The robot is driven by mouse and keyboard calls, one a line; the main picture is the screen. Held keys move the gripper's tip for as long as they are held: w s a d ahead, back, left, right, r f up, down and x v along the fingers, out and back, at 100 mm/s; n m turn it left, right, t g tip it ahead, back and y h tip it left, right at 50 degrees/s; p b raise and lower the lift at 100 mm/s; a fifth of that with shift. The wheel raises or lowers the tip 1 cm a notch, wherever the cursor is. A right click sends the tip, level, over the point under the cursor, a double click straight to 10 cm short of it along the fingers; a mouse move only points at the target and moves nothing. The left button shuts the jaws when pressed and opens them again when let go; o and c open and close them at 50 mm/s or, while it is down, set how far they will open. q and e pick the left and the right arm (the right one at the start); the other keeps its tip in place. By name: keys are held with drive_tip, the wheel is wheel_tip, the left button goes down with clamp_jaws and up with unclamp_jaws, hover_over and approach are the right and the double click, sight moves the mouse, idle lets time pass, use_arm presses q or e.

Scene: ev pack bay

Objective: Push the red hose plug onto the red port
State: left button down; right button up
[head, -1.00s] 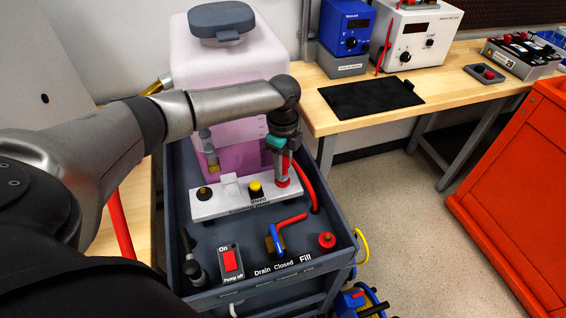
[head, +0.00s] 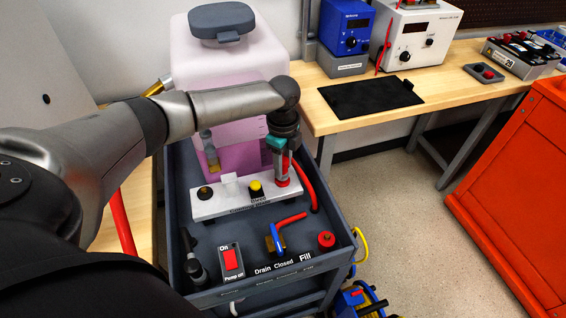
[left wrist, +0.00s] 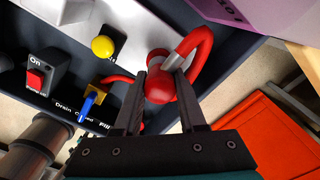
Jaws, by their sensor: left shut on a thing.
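My left gripper (head: 283,168) is over the right end of the white coolant plate (head: 222,208), pointing down. In the left wrist view its fingers (left wrist: 160,76) are shut on the red hose plug (left wrist: 159,89), with its red hose (left wrist: 198,45) curving away beside it. The red port (head: 282,183) shows low at the plate's right end, right under the fingers. In the left wrist view a red round part (left wrist: 157,56), seemingly the port, lies just beyond the plug. I cannot tell whether the plug is fully seated. My right gripper is not in view.
The plate also carries a yellow bleed button (head: 255,187) and a black port (head: 205,193). A pinkish tank (head: 232,75) stands behind. A blue valve handle (head: 277,238), red pump switch (head: 231,259) and red cap (head: 326,240) sit in front on the grey cart.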

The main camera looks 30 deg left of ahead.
use_arm(q)
drive_tip(key=shift+f, duration=0.6)
idle(0.6)
drive_tip(key=shift+c, duration=2)
unclamp_jaws()
wheel_tip(320, 180, up, 15)
drive_tip(key=p, duration=0.3)
drive_tip(key=shift+r, duration=0.15)
